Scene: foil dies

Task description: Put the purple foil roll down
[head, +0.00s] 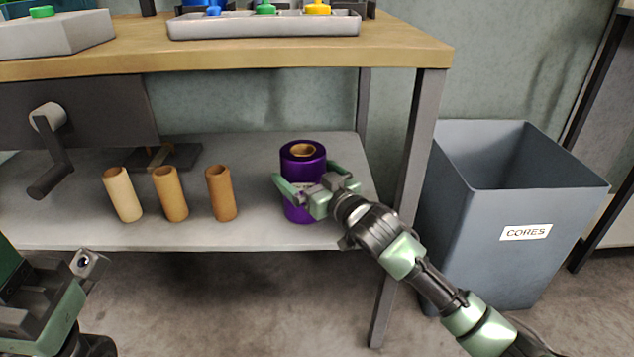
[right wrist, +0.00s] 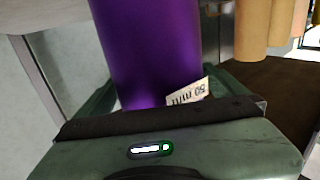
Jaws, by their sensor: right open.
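The purple foil roll (head: 302,163) stands upright on the grey lower shelf (head: 262,234) of the bench, its brown core showing at the top. My right gripper (head: 306,190) is open, with its fingers on either side of the roll. In the right wrist view the purple foil roll (right wrist: 148,50) stands directly in front of the palm, with a white "50 mm" label low on it. The fingertips are partly hidden by the roll. Part of my left arm shows at the lower left of the head view, but its fingertips cannot be made out.
Several cardboard cores, such as this one (head: 221,192), stand on the shelf left of the roll. A crank handle (head: 47,150) hangs at the left. A table leg (head: 405,200) stands right of the roll, beside a grey "CORES" bin (head: 470,225). The wooden bench top (head: 240,50) overhangs the shelf.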

